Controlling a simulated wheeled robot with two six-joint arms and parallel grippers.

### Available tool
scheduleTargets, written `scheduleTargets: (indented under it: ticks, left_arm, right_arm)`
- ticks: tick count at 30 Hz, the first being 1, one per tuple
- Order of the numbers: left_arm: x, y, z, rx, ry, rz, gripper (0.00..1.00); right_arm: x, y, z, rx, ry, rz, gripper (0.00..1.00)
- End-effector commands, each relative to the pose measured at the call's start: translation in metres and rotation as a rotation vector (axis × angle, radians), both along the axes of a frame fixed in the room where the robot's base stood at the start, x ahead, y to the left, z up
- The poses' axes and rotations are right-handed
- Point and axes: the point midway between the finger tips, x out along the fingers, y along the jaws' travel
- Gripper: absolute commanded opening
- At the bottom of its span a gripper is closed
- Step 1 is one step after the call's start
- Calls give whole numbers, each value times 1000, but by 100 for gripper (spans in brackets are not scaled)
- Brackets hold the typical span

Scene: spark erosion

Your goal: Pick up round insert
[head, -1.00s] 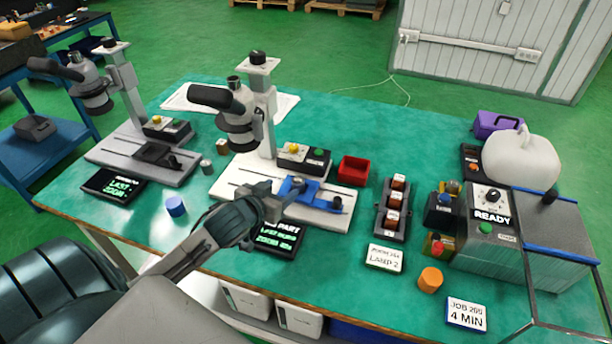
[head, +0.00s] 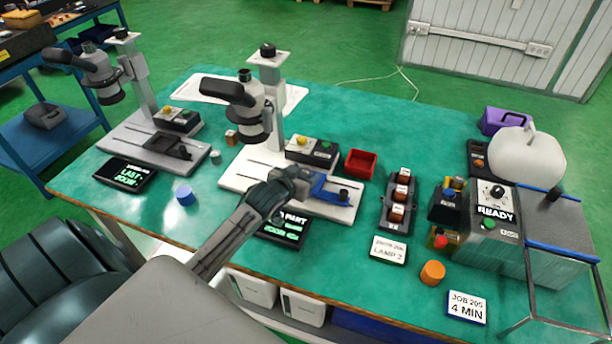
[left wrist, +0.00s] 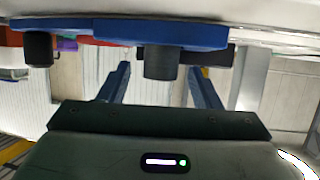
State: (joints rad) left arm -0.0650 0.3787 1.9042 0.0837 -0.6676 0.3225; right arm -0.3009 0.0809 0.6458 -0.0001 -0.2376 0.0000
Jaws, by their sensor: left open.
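A blue fixture (head: 326,189) lies on the pale base of the nearer microscope. My left gripper (head: 296,178) reaches over its left part and hides it in the head view. The left wrist view shows the blue fixture (left wrist: 160,33) upside down, with a dark grey round piece (left wrist: 160,63), which looks like the round insert, standing on it. The open blue fingers (left wrist: 159,88) are on either side of this piece, with a gap on each side. A second dark round piece (head: 343,194) is at the fixture's right end. My right gripper is not in view.
The nearer microscope (head: 250,110) stands just behind my gripper. A black display (head: 283,228) lies in front. A red bin (head: 360,163), a rack of copper-coloured parts (head: 398,205) and an orange cylinder (head: 432,272) are to the right. A blue cylinder (head: 185,195) stands left on open mat.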

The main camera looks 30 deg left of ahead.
Motion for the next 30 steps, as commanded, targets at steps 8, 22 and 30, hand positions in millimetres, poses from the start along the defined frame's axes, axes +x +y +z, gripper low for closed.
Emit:
scheduleTargets:
  ticks: [8, 22, 30]
  left_arm:
    - [0, 0, 0, 0, 0, 0, 22]
    - [0, 0, 5, 1, -3, 0, 0]
    - [1, 0, 34, 4, -6, -2, 0]
  right_arm:
    - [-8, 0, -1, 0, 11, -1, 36]
    - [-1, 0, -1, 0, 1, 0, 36]
    - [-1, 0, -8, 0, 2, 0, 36]
